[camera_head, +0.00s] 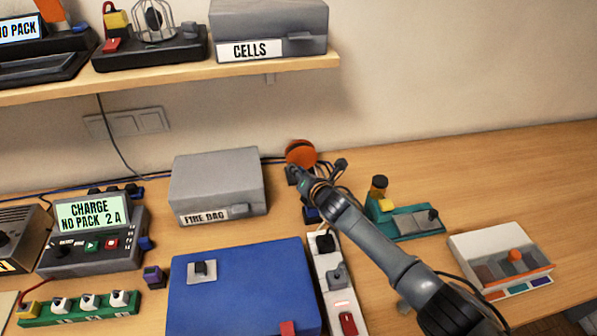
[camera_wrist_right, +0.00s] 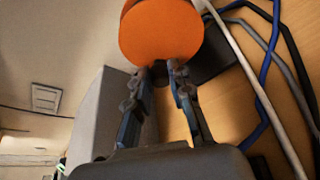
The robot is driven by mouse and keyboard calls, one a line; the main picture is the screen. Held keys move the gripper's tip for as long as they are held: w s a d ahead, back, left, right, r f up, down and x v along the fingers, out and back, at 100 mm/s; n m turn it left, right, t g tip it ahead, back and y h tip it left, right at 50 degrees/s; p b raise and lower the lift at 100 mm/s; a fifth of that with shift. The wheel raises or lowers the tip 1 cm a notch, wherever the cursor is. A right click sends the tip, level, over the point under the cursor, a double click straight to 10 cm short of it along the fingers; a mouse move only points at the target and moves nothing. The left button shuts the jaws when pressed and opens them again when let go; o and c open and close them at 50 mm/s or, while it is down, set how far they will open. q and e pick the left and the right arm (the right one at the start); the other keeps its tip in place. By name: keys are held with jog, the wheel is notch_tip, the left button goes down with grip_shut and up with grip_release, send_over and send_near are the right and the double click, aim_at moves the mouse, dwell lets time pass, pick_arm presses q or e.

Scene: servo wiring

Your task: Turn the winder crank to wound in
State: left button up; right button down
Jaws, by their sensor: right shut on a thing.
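The winder shows as an orange round drum (camera_head: 300,152) at the back of the bench, near the wall and right of the grey fire bag box. In the right wrist view the drum (camera_wrist_right: 160,30) fills the top middle. My right gripper (camera_head: 298,174) reaches in from the lower right and is at the front of the drum. In the wrist view its two fingers (camera_wrist_right: 160,78) close on a small dark part just below the drum, which looks like the crank knob. The fingers and arm hide most of the crank, so its turn position cannot be told. My left gripper is out of view.
The grey fire bag box (camera_head: 215,170) stands close left of the gripper. A blue case (camera_head: 240,300) and a white power strip (camera_head: 330,275) lie in front. Cables (camera_wrist_right: 265,80) run beside the drum. A green stand (camera_head: 410,225) is to the right of the arm.

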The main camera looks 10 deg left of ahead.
dwell(0.3)
jog(key=c, duration=1.2)
grip_release()
jog(key=shift+d, duration=0.1)
jog(key=v, duration=1.2)
